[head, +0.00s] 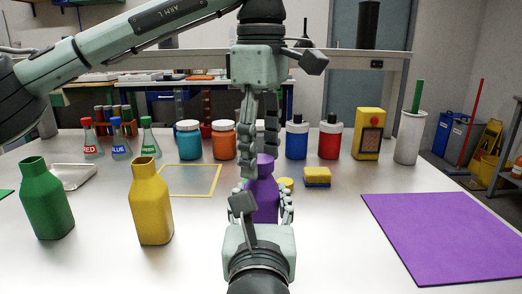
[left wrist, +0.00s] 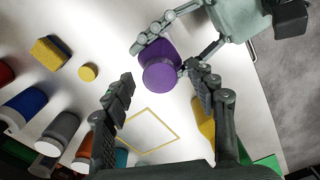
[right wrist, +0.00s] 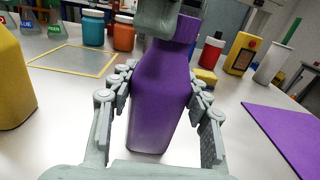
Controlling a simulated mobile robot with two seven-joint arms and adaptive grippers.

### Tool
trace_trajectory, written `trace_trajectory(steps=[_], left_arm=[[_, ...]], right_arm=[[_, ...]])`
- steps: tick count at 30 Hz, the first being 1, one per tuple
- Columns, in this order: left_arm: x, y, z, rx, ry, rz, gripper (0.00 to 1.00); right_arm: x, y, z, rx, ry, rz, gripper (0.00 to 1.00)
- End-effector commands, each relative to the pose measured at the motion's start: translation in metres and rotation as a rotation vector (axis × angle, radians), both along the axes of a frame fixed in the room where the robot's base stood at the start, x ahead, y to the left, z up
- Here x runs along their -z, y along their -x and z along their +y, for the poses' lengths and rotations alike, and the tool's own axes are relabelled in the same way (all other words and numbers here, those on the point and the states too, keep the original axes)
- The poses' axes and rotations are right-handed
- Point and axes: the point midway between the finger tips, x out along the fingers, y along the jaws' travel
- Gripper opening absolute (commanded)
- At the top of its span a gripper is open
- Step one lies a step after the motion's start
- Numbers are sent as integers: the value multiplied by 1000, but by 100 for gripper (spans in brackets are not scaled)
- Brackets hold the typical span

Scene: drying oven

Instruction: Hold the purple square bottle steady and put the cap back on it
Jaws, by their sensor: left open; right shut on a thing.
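The purple square bottle (head: 264,204) stands upright on the table at the centre. My right gripper (right wrist: 163,76) is shut on its body from both sides. A purple cap (left wrist: 161,78) shows as a solid round disc over the bottle's mouth in the left wrist view. It also shows at the top of the bottle in the right wrist view (right wrist: 186,30). I cannot tell whether it is fully seated. My left gripper (head: 259,158) points down from above the bottle. Its fingers are open, spread on either side of the cap in the left wrist view.
A green bottle (head: 46,203) and a yellow bottle (head: 152,206) stand open at left. A yellow cap (left wrist: 88,72) lies near the sponge (head: 317,177). Jars, flasks and a yellow device (head: 369,133) line the back. A purple mat (head: 445,236) lies at right.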

Motion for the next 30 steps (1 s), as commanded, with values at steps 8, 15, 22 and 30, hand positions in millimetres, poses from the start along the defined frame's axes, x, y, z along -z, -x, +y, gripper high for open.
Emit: trace_trajectory(steps=[8,15,22,30], left_arm=[[-14,0,-1,0,0,-2,57],[-64,0,-1,-3,0,-5,57],[-105,0,-1,-3,-2,-3,57],[-120,0,0,0,0,0,57]], right_arm=[[0,0,0,0,0,0,0],[0,0,0,0,0,0,0],[0,0,0,0,0,0,0],[0,0,0,0,0,0,0]])
